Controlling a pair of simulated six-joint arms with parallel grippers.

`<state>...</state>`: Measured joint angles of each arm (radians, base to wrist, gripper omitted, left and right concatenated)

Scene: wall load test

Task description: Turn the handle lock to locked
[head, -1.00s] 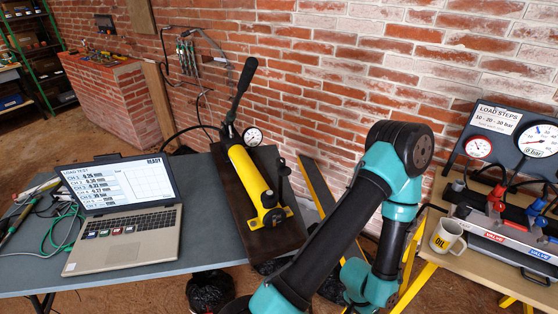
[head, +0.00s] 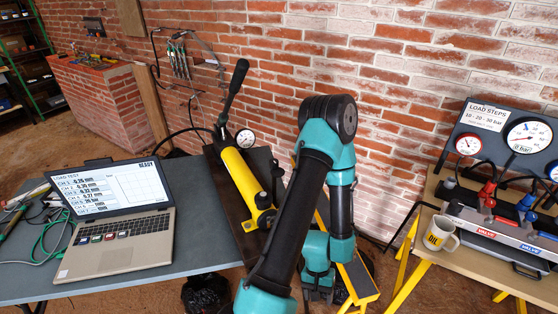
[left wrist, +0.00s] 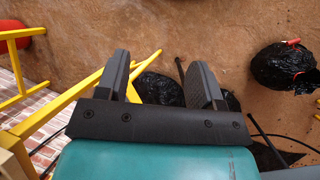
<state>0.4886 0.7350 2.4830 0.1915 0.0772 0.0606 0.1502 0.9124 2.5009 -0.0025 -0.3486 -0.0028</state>
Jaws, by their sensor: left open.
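The yellow hand pump (head: 238,176) lies on a dark board on the blue-grey table, its black handle (head: 236,88) raised and tilted up to the right. A short black knobbed part (head: 277,172) stands beside the pump, partly behind my arm. I cannot make out which part is the handle lock or how it is set. My left gripper (head: 318,291) hangs low in front of the table's right end, pointing down, apart from the pump. In the left wrist view its two black jaws (left wrist: 160,60) are open and empty above the floor. My right gripper is not in view.
A laptop (head: 118,210) stands on the table left of the pump. A pressure gauge (head: 245,138) is behind the pump. At right, a wooden bench holds a mug (head: 439,233), red and blue valves and a gauge panel (head: 495,140). Black bags (left wrist: 284,67) lie on the floor.

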